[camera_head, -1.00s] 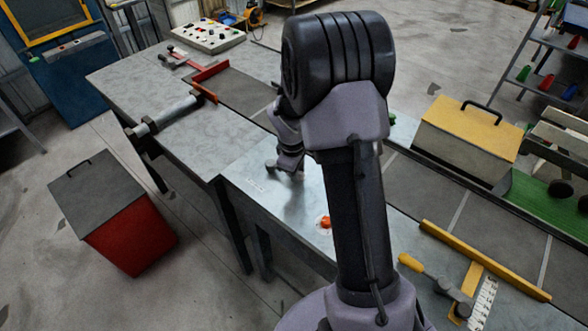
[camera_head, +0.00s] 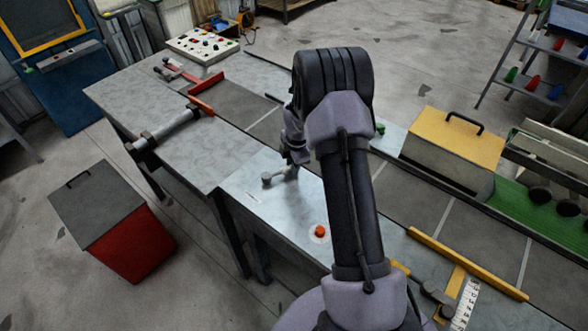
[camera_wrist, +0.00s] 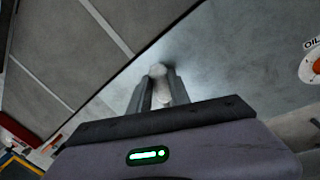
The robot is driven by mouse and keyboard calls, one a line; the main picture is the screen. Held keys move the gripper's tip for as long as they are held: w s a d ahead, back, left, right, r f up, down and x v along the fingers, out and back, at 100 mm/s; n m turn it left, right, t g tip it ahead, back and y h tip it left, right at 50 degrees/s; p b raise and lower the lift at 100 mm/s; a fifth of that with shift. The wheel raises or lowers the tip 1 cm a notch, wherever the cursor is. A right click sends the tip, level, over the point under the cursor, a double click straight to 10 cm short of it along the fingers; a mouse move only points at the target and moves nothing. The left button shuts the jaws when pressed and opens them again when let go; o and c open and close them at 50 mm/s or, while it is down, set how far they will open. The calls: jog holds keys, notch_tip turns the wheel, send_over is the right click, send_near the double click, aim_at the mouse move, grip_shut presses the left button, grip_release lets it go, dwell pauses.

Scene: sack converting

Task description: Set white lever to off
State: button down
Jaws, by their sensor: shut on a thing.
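The white lever shows in the wrist view as a pale rounded end (camera_wrist: 158,72) between my fingertips. My gripper (camera_wrist: 156,88) is shut on it, one grey finger on each side. In the head view my gripper (camera_head: 296,158) is low over the metal table, partly hidden by my arm. A grey round hub with a short bar (camera_head: 268,180) lies on the tabletop just left of it and appears to be part of the lever. The lever's off mark cannot be made out.
An orange button (camera_head: 320,231) sits on the table (camera_head: 245,195) in front of the gripper; an "OIL" label with an orange part shows in the wrist view (camera_wrist: 312,65). A yellow-lidded box (camera_head: 455,140) stands right. A red bin (camera_head: 135,245) stands on the floor left.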

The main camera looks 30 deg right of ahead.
jog(key=shift+w+n, duration=0.55)
jog(key=shift+n, duration=0.05)
jog(key=c, duration=1.2)
grip_release()
jog(key=shift+c, duration=0.2)
jog(key=s+r+p, duration=0.1)
jog(key=s+r, duration=0.2)
jog(key=r, duration=1.4)
jog(key=shift+s+p, duration=0.2)
jog(key=shift+p, duration=0.1)
